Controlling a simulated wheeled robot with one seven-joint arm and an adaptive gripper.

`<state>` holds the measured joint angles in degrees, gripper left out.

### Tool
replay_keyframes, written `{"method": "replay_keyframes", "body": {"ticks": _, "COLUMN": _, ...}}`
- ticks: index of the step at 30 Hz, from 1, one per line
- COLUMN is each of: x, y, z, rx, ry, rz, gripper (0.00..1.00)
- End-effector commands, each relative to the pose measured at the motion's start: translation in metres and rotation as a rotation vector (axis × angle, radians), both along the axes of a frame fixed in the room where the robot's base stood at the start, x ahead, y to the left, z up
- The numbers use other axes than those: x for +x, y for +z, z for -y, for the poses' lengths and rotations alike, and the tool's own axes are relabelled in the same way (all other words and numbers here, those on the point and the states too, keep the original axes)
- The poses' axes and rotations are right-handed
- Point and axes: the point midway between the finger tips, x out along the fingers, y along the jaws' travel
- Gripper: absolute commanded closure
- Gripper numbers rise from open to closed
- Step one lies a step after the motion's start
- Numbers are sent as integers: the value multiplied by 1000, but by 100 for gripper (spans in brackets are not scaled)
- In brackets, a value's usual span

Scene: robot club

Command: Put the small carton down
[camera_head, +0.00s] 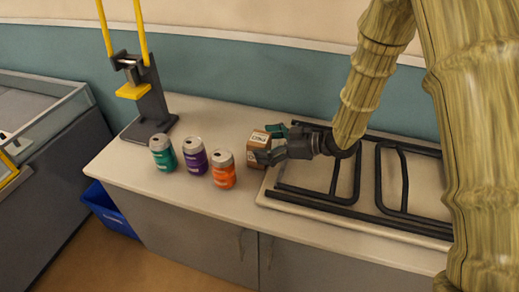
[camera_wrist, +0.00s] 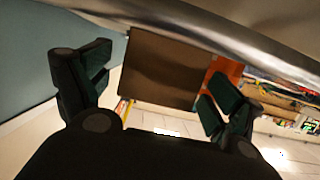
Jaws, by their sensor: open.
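The small brown carton (camera_head: 258,147) stands on the counter, right of the orange can. My gripper (camera_head: 272,145) is at the carton's right side, with its fingers spread. In the wrist view, the carton (camera_wrist: 163,68) shows as a plain brown face between the two open fingers of my gripper (camera_wrist: 155,90). A gap shows between the carton and the left finger; the right finger is closer to it. The carton appears to rest on the counter (camera_head: 205,120), though its lower right part is hidden by the gripper.
Orange (camera_head: 223,170), purple (camera_head: 195,157) and green (camera_head: 163,153) cans stand in a row left of the carton. A black press with yellow handles (camera_head: 147,95) stands at the back left. A pale board with black rails (camera_head: 350,215) lies on the right under my arm.

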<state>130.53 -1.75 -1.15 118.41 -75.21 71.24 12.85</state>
Motion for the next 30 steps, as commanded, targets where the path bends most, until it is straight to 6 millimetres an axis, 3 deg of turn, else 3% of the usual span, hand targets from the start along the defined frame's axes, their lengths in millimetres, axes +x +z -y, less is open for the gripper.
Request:
{"method": "replay_keyframes", "body": {"ticks": 4, "x": 5, "y": -5, "z": -16, "rx": 0, "ry": 1, "rz": 1, "gripper": 8}}
{"method": "replay_keyframes", "body": {"ticks": 12, "x": 6, "y": -6, "z": -19, "rx": 0, "ry": -1, "rz": 0, "gripper": 10}}
{"method": "replay_keyframes", "body": {"ticks": 21, "x": 6, "y": -6, "z": -19, "rx": 0, "ry": -1, "rz": 0, "gripper": 63}}
{"method": "replay_keyframes", "body": {"ticks": 23, "x": 6, "y": -6, "z": -19, "rx": 1, "ry": -1, "rz": 1, "gripper": 67}}
{"method": "replay_keyframes", "body": {"ticks": 30, "x": 6, "y": -4, "z": -19, "rx": 1, "ry": -1, "rz": 1, "gripper": 67}}
